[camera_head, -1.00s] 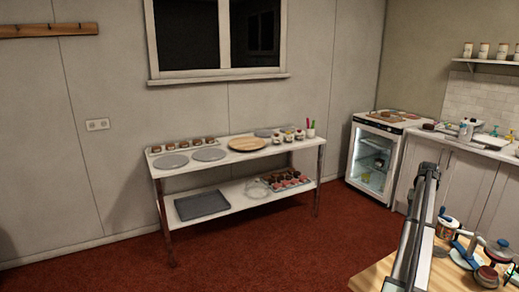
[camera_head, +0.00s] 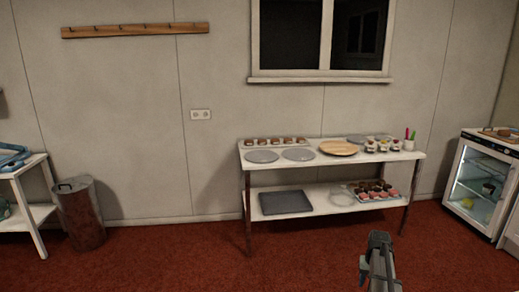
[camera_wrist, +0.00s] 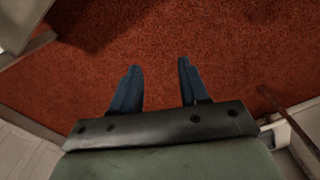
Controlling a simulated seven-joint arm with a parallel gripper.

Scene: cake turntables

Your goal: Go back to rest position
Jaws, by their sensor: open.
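My gripper (camera_wrist: 157,80) shows in the wrist view with its two blue-grey fingers apart. Nothing is between them; red carpet (camera_wrist: 210,35) lies beyond the fingertips. In the head view part of my arm rises from the bottom edge, right of centre, in front of the carpet (camera_head: 300,265). The fingers cannot be made out there.
A white two-tier table (camera_head: 228,206) stands at the wall with grey discs, a wooden board (camera_head: 338,147), small cakes and a dark tray (camera_head: 286,202). A glass-door fridge (camera_head: 480,178) is at right. A metal bin (camera_head: 80,213) stands at left. The carpet between is clear.

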